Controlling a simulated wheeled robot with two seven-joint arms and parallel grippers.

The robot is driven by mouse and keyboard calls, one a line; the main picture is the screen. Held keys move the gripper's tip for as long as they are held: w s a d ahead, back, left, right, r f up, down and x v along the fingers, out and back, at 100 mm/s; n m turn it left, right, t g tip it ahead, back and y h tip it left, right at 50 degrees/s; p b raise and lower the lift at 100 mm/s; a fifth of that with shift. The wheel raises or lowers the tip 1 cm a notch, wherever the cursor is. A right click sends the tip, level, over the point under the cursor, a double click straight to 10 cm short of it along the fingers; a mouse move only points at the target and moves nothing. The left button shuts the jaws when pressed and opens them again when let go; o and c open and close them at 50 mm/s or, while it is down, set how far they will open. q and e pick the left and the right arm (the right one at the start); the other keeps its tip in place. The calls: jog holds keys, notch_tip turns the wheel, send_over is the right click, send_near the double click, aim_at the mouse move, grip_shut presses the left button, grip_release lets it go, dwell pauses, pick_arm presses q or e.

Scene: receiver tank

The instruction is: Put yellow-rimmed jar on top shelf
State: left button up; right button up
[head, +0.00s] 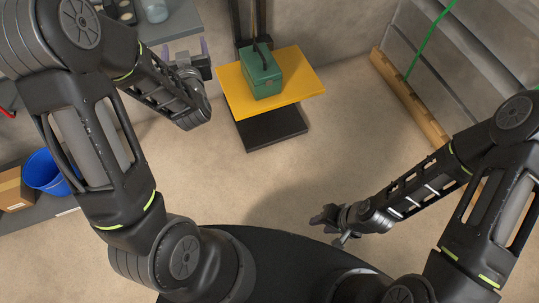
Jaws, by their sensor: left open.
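A pale glass jar (155,10) stands on the grey shelf top (178,24) at the upper left, cut by the top edge of the head view. I cannot make out a yellow rim on it. My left gripper (185,47) is open in front of the shelf, below and to the right of this jar, with nothing visible between its fingers. My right gripper (328,229) is low over the floor at the lower middle, far from the shelf. Its fingers look spread and empty.
A yellow platform cart (305,84) carries a green box (262,75). Small dark items (120,10) sit left of the jar. A blue bucket (45,172) and a cardboard box (12,190) stand at the left. A wooden beam (408,98) lies at the right wall. The middle floor is clear.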

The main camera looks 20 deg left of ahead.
pick_arm(q)
jog(key=s+d+f+m+g+h, duration=0.1)
jog(key=s+d+f+g+h, duration=0.15)
jog(key=d+f, duration=0.6)
jog(key=s+d+f+m+g+h, duration=0.2)
jog(key=s+d+f+h, duration=0.3)
jog(key=f, duration=0.6)
jog(key=s+d+f+g+h, duration=0.2)
jog(key=s+d+f+g, duration=0.2)
jog(key=s+d, duration=0.5)
jog(key=s+d+f+m+g+h, duration=0.1)
jog(key=s+d+f+g+h, duration=0.1)
jog(key=s+d+f+g, duration=0.2)
jog(key=s+d+f, duration=0.3)
jog(key=s+d, duration=0.1)
jog(key=s, duration=0.1)
jog(key=shift+s+d+f+g+h, duration=0.35)
jog(key=shift+d+f, duration=0.05)
jog(key=shift+o, duration=0.5)
